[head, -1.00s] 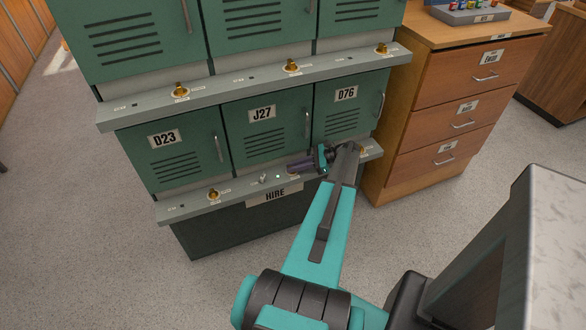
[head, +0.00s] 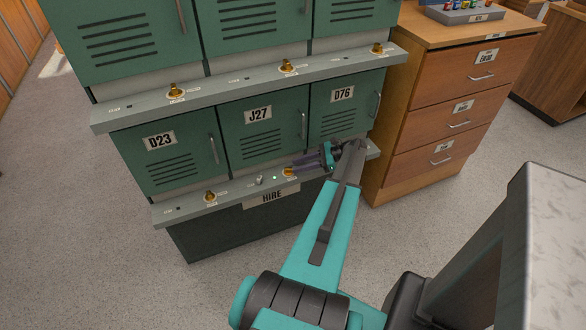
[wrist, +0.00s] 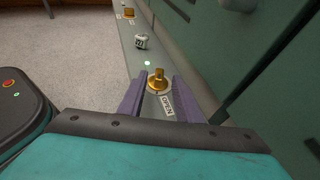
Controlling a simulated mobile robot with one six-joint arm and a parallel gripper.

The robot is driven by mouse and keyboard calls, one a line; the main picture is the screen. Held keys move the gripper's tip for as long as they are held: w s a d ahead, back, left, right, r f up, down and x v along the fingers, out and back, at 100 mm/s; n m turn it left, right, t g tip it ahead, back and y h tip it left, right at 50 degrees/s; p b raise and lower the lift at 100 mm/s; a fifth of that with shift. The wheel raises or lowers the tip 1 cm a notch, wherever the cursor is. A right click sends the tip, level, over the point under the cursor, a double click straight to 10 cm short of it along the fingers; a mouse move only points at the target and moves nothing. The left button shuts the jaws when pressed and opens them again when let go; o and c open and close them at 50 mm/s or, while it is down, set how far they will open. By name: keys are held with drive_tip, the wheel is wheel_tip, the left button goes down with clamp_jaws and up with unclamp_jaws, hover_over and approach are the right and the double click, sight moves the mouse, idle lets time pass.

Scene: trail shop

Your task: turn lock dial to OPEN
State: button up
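A brass lock dial (head: 288,172) sits on the lower grey ledge below locker J27 (head: 258,115). In the wrist view the dial (wrist: 157,80) has a raised grip on a round base, with an OPEN label (wrist: 167,105) close by on the near side. I cannot tell exactly where the grip points. My gripper (head: 299,165) is just right of the dial above the ledge. In the wrist view its two purple-grey fingers (wrist: 164,85) are apart, with the dial ahead of and between their tips. They do not appear to touch it.
A green light (wrist: 147,64) and a small white marked piece (wrist: 141,41) are on the ledge beyond the dial. More brass dials (head: 210,197) sit along the ledges. Green locker doors rise close beside the gripper. A wooden drawer unit (head: 440,110) stands at right.

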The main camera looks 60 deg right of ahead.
drive_tip(key=b+v, duration=0.1)
drive_tip(key=v, duration=0.8)
drive_tip(key=shift+s+r, duration=0.2)
drive_tip(key=shift+d, duration=0.1)
